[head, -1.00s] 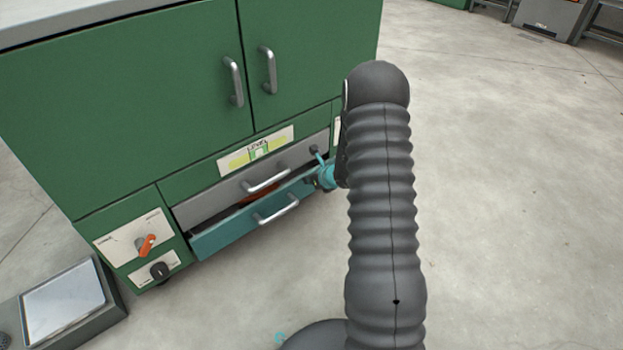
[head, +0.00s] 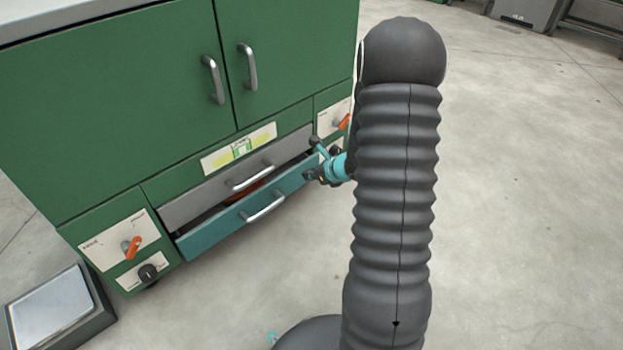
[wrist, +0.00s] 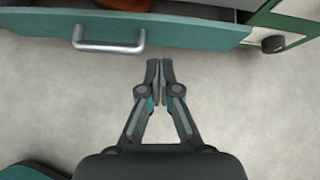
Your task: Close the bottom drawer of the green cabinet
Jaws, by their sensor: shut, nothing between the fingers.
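The green cabinet (head: 120,110) stands on the left in the head view. Its bottom drawer (head: 215,234), with a teal front and a metal handle (head: 265,208), is pulled out. In the wrist view the drawer front (wrist: 200,36) runs along the top, with its handle (wrist: 108,46) left of centre. My gripper (wrist: 160,66) is shut and empty, just short of the drawer front and right of the handle, with a small gap of floor between. In the head view my gripper (head: 314,176) shows by the drawer's right end, partly hidden by my arm.
A grey drawer (head: 195,199) sits above the bottom one. Something orange (wrist: 125,4) shows inside the open drawer. Knob panels (head: 120,240) flank the drawers. A low grey box (head: 55,308) stands at lower left.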

